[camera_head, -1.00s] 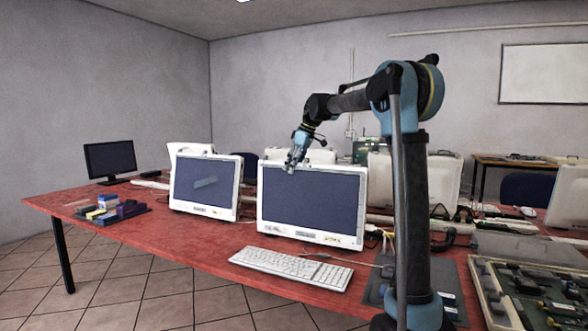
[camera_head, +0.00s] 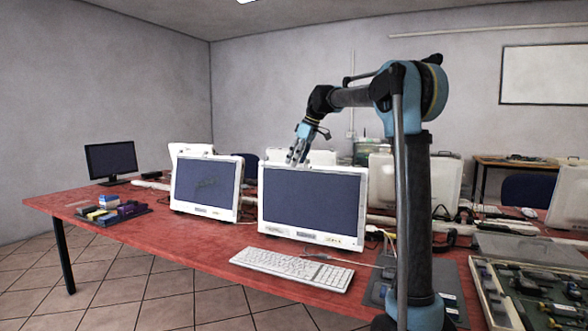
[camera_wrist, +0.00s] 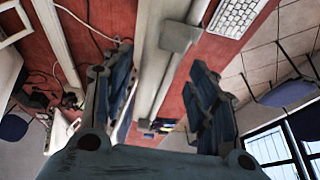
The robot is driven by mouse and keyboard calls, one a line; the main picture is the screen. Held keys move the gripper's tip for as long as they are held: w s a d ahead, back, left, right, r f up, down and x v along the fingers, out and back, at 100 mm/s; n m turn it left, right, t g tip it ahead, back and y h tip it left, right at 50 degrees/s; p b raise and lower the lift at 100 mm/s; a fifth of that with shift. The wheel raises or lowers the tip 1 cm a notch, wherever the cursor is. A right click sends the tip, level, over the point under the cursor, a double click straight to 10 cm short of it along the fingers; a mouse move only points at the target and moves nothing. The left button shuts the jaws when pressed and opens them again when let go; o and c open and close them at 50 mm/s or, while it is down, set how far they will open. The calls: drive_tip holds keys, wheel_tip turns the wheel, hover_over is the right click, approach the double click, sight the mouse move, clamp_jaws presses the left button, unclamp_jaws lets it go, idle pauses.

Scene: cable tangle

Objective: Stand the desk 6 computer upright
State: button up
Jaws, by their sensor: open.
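No label shows which computer is the desk 6 one. The nearest, a white computer with a dark screen (camera_head: 312,202), stands on the red table (camera_head: 190,243) and looks close to upright. My gripper (camera_head: 295,162) is at its top edge in the head view, fingers pointing down. In the wrist view my gripper (camera_wrist: 160,80) has its two fingers spread apart. A pale casing edge with a grey block (camera_wrist: 180,36) shows between them. Nothing is visibly clamped, and I cannot tell whether a finger touches the casing.
A second white computer (camera_head: 206,188) stands to the left. A white keyboard (camera_head: 292,267) lies in front of the nearest computer. A black monitor (camera_head: 111,159) is at the far left. Cables and more white computers (camera_head: 443,180) crowd the right.

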drive_tip(key=v, duration=0.8)
drive_tip(key=shift+d+r, duration=0.15)
drive_tip(key=shift+r, duration=0.15)
